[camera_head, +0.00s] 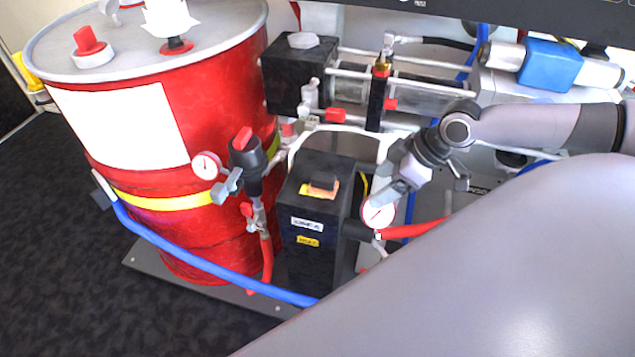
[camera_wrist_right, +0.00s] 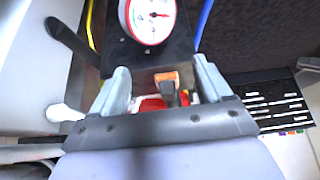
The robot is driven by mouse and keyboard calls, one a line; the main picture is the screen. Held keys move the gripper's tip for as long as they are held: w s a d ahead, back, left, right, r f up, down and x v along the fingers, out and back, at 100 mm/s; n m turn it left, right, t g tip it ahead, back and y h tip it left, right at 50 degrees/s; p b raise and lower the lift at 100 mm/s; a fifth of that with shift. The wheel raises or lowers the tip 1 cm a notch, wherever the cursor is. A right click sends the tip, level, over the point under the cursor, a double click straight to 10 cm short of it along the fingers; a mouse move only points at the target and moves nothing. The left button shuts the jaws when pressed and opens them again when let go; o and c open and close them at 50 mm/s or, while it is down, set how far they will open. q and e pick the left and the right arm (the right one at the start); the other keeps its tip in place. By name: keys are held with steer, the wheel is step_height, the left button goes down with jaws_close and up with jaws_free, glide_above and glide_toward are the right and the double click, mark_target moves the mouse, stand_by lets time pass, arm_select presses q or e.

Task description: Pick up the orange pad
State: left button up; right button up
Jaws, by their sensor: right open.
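The orange pad (camera_head: 308,190) lies on top of the black box (camera_head: 318,225) with the labels, next to a small dark block. In the right wrist view an orange patch (camera_wrist_right: 167,77), which looks like the pad, shows between the fingers, partly covered by a dark part. My right gripper (camera_head: 418,184) is open and empty, to the right of the black box and close to a round gauge (camera_head: 379,213). The wrist view shows its two fingers (camera_wrist_right: 163,88) spread apart. My left gripper is not in view.
A large red drum (camera_head: 215,100) with a yellow band stands left of the box. A gauge and valve assembly (camera_head: 245,155), a blue hose (camera_head: 190,262) and a red hose (camera_head: 412,230) run close around it. Dark floor is clear at lower left.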

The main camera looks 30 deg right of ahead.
mark_target(325, 177)
steer(key=w+a, duration=0.2)
steer(key=w, duration=0.1)
steer(key=w+a, duration=0.3)
steer(key=shift+w+a, duration=0.2)
steer(key=shift+a, duration=0.05)
steer(key=shift+w+a+f, duration=0.1)
steer(key=shift+w+a, duration=0.85)
steer(key=shift+w, duration=0.2)
steer(key=shift+b+x, duration=0.45)
steer(key=shift+x, duration=0.85)
steer(key=shift+s+d+f, duration=0.1)
steer(key=c, duration=1.1)
